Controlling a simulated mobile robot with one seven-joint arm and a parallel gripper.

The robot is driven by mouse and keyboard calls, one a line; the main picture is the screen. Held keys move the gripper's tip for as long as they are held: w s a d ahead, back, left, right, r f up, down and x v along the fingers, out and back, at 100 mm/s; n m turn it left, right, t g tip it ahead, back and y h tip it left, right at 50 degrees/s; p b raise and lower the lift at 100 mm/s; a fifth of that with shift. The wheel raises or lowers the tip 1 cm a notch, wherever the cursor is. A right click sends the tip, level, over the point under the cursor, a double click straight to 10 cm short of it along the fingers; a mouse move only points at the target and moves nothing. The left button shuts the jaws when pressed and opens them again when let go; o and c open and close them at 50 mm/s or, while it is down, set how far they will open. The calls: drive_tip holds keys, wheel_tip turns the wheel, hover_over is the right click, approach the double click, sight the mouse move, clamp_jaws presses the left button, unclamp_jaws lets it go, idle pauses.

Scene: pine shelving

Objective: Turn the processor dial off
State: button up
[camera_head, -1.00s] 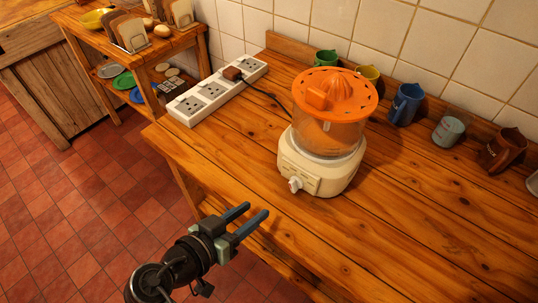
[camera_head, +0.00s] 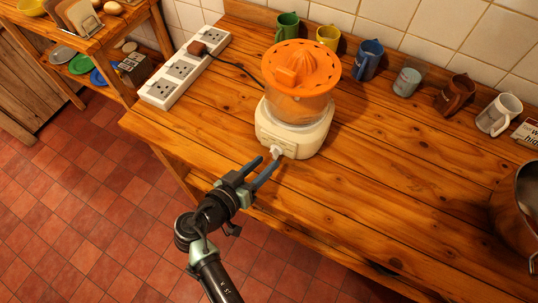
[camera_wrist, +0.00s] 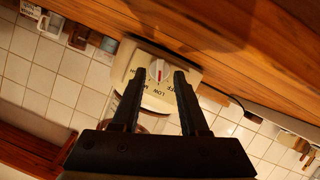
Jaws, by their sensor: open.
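The processor (camera_head: 290,137) has a cream base and a clear bowl under an orange slotted lid. It stands upright on the wooden counter. Its pale dial (camera_head: 277,151) is low on the front face. In the wrist view the dial (camera_wrist: 158,71) shows a red mark, upright in the picture and roughly in line with the upside-down LOW label; OFF lies beside it, partly hidden. My gripper (camera_head: 268,166) is open, its tips close in front of the dial. In the wrist view my gripper (camera_wrist: 157,80) has one finger either side of the dial; contact cannot be told.
A white power strip (camera_head: 184,68) lies left of the processor, with a brown plug (camera_head: 197,48) and dark cord. Several mugs line the wall, among them a blue one (camera_head: 368,60). A metal pot (camera_head: 516,205) stands at the right edge.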

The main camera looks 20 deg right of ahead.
sight(275, 152)
drive_tip(key=shift+x, duration=1.45)
drive_tip(key=shift+c, duration=0.3)
clamp_jaws()
